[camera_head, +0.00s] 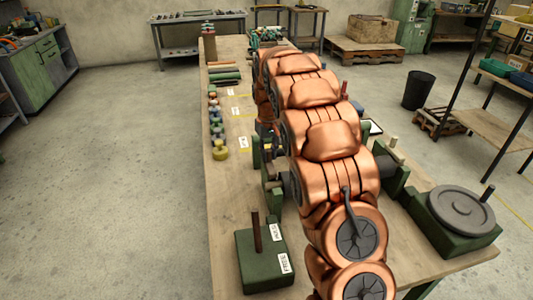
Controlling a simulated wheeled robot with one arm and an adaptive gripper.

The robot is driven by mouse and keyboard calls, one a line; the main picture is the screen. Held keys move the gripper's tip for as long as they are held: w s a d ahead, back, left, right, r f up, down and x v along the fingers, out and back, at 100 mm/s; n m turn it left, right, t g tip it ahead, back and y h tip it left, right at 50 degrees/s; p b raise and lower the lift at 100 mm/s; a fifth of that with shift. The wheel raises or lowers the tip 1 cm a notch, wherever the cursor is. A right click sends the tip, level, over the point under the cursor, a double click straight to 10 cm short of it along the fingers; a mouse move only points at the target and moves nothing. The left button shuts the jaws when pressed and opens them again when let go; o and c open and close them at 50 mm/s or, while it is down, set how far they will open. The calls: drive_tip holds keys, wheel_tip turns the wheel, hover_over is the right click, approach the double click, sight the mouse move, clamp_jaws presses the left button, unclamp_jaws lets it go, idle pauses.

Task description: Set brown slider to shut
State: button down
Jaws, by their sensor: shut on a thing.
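A green box (264,262) stands at the near left of the table. An upright brown post (256,234) rises from its top, and two white labels (280,248) lie on its right side. One label seems to read FREE; the other is too small to read surely. I cannot tell whether this post is the brown slider, and no other brown slider shows clearly. My copper arm runs from the bottom right to the far part of the table and bends down there.
The wooden table (232,190) has small coloured pieces (216,120) and white labels (243,143) along its left side. A green frame (272,185) stands beside my arm. A grey disc (460,208) on a green base is at the right.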

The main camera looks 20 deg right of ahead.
sight(270, 165)
drive_tip(key=shift+s+a+f+b, duration=0.1)
drive_tip(key=shift+s+b, duration=0.2)
drive_tip(key=shift+s, duration=0.2)
drive_tip(key=shift+s+a+f+b, duration=0.1)
drive_tip(key=shift+s+b, duration=0.15)
drive_tip(key=shift+s, duration=0.2)
drive_tip(key=shift+s+a+r, duration=0.1)
drive_tip(key=shift+s+r, duration=0.05)
drive_tip(key=shift+s, duration=0.25)
drive_tip(key=c, duration=1)
unclamp_jaws()
drive_tip(key=shift+r, duration=6.05)
drive_tip(key=shift+s, duration=0.1)
